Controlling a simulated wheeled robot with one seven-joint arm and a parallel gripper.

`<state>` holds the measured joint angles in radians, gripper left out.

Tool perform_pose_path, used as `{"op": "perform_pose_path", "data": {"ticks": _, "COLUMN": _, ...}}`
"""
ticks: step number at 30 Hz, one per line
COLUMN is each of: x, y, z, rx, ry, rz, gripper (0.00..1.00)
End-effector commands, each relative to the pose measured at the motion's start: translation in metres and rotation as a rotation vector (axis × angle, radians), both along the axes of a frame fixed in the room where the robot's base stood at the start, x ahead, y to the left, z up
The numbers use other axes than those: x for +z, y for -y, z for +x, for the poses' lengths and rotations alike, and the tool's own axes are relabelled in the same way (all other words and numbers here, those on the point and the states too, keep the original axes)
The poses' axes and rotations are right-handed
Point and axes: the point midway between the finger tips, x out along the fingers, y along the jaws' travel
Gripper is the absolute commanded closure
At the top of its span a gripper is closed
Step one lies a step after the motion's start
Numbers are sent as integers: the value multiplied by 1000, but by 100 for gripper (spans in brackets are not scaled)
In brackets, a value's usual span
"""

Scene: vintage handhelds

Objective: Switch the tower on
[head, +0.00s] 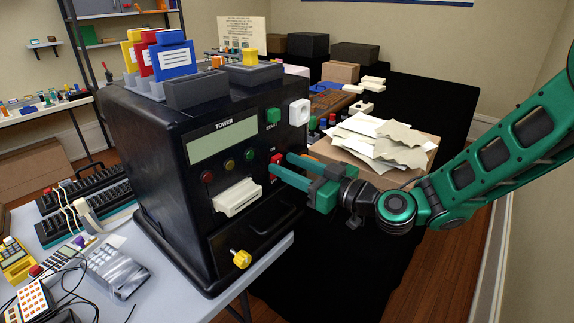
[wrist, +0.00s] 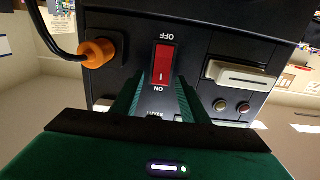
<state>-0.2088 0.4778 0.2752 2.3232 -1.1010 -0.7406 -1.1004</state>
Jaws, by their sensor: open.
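The tower (head: 130,150) is a large black cabinet on the grey table, labelled TOWER above a blank pale display (head: 222,137). Its red rocker switch (head: 276,163) is at the right of the front panel. In the wrist view, which is upside down, the red switch (wrist: 163,64) lies between OFF and ON lettering, with a light mark towards the ON end. I cannot tell which end is pressed in. My green gripper (head: 284,166) is open and empty, its fingertips close to the panel at the switch. The wrist view shows the fingers (wrist: 159,82) at either side of the switch's ON end; contact is unclear.
A green START button (head: 273,115) and a white control (head: 299,112) sit above the switch. A cream cartridge (head: 237,197) and a yellow knob (head: 241,259) stick out of the front. An orange plug with a black cable (wrist: 97,53) is beside the switch. Papers (head: 380,140) lie behind my gripper.

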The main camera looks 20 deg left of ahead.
Motion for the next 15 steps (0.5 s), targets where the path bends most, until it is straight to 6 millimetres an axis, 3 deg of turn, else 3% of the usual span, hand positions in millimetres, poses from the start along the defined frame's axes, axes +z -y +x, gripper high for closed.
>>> {"op": "perform_pose_path", "data": {"ticks": 13, "x": 0, "y": -9, "z": 4, "rx": -1, "ry": -1, "rz": 0, "gripper": 59}}
{"op": "perform_pose_path", "data": {"ticks": 15, "x": 0, "y": -9, "z": 4, "rx": -1, "ry": -1, "rz": 0, "gripper": 76}}
